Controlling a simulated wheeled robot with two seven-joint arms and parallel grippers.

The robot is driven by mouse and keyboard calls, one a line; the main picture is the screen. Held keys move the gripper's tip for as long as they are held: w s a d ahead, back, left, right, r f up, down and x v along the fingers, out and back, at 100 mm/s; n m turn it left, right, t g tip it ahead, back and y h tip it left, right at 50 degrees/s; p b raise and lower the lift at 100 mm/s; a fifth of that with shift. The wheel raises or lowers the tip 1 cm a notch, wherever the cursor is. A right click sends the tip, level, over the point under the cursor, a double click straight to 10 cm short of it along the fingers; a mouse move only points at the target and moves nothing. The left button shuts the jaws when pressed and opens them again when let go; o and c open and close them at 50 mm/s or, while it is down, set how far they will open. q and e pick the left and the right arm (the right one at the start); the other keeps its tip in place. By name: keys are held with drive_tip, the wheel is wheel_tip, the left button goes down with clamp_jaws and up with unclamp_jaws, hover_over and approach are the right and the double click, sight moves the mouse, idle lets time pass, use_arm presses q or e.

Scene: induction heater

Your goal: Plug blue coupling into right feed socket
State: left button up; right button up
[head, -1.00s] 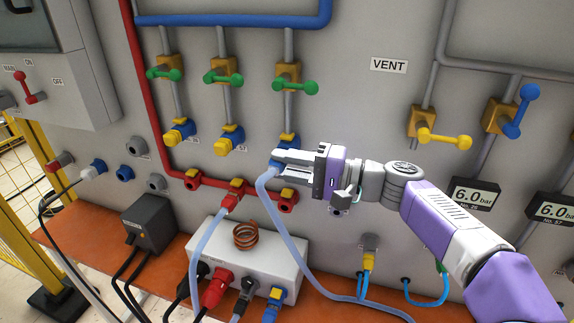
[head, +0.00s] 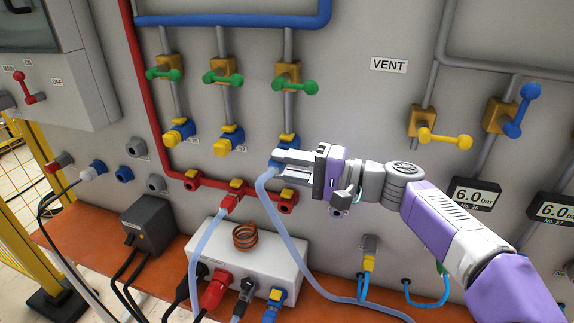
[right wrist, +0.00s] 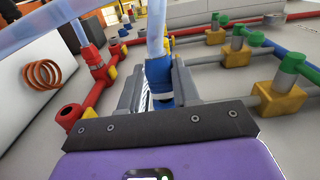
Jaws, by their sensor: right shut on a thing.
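My right gripper (head: 281,165) is shut on the blue coupling (head: 273,163), at the end of a pale blue hose (head: 271,200) that hangs down and runs right. The right wrist view shows the blue coupling (right wrist: 160,82) upright between the two fingers. The right feed socket (head: 289,139), blue with a yellow tab, is on the panel just above the fingers and is partly hidden by them. I cannot tell whether the coupling is seated in it. My left gripper is not in view.
Two more blue-and-yellow feed sockets (head: 229,141) are to the left. A red return pipe (head: 210,184) with red sockets runs just below the gripper. A white box with a copper coil (head: 245,236) stands on the orange ledge.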

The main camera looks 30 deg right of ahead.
idle(0.4)
drive_tip(key=shift+w+d, duration=0.4)
drive_tip(key=shift+d, duration=0.1)
idle(0.5)
drive_tip(key=o, duration=1.1)
drive_tip(key=shift+w, duration=0.1)
drive_tip(key=shift+c, duration=0.2)
